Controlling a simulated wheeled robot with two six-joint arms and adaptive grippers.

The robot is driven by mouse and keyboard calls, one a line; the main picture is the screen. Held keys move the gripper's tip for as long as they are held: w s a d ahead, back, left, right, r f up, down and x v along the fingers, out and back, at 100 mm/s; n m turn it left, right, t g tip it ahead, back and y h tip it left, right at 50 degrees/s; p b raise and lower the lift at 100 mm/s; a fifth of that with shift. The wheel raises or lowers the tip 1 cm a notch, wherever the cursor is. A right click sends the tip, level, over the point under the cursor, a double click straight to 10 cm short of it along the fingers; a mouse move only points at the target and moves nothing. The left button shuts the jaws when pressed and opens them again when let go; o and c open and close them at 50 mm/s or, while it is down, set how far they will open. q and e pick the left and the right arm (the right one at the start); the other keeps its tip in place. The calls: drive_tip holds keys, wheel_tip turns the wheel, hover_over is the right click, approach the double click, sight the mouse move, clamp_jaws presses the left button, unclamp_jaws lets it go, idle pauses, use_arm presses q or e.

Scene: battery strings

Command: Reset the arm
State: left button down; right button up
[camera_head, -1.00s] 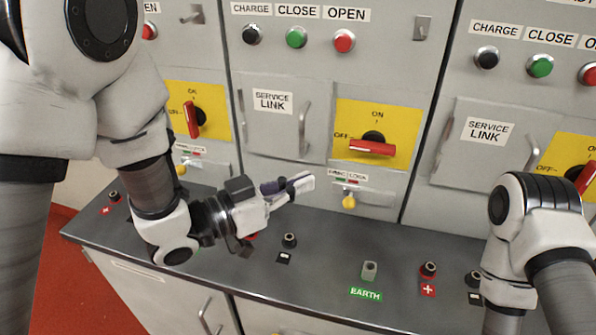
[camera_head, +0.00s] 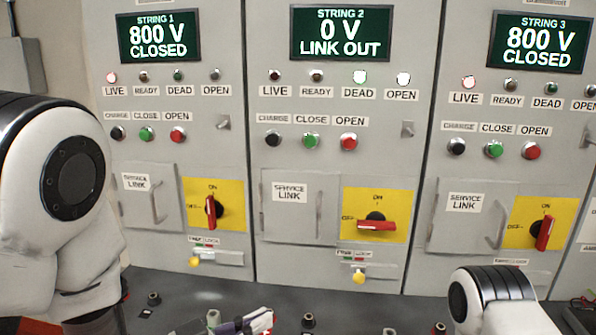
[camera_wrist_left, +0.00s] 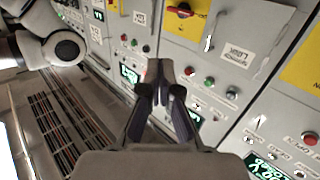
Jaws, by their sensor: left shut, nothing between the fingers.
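My left arm comes in from the left in the head view. Its gripper (camera_head: 258,320) shows only partly at the bottom edge, above the dark counter. In the left wrist view the two dark fingers of the left gripper (camera_wrist_left: 160,68) come together at the tips with nothing between them. My right arm shows at the lower right of the head view, but its gripper is out of the picture.
Grey cabinets carry a string 1 display (camera_head: 158,36), string 2 display (camera_head: 341,33) reading 0 V LINK OUT, and string 3 display (camera_head: 540,42). Red handles, such as the middle switch (camera_head: 377,225), stick out. Terminals stand on the counter (camera_head: 350,310).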

use_arm(q)
drive_tip(key=s+a+f+n+g+y, duration=0.1)
drive_tip(key=s+a+f+n+y, duration=0.2)
drive_tip(key=f, duration=1)
drive_tip(key=s+a+f+n+g+y, duration=0.15)
drive_tip(key=a+f+n+y, duration=0.25)
drive_tip(key=f, duration=0.9)
drive_tip(key=s+a+f+n+g+y, duration=0.1)
drive_tip(key=s+a+f+g+y, duration=0.2)
drive_tip(key=s, duration=0.5)
drive_tip(key=s+a+f+n+g+y, duration=0.1)
drive_tip(key=s+a+f+g+y, duration=0.2)
drive_tip(key=s+a+f+g, duration=0.3)
wheel_tip(320, 180, down, 5)
drive_tip(key=shift+s+a+r+n, duration=0.2)
drive_tip(key=shift+s+a+n, duration=0.1)
drive_tip(key=shift+s+a, duration=0.65)
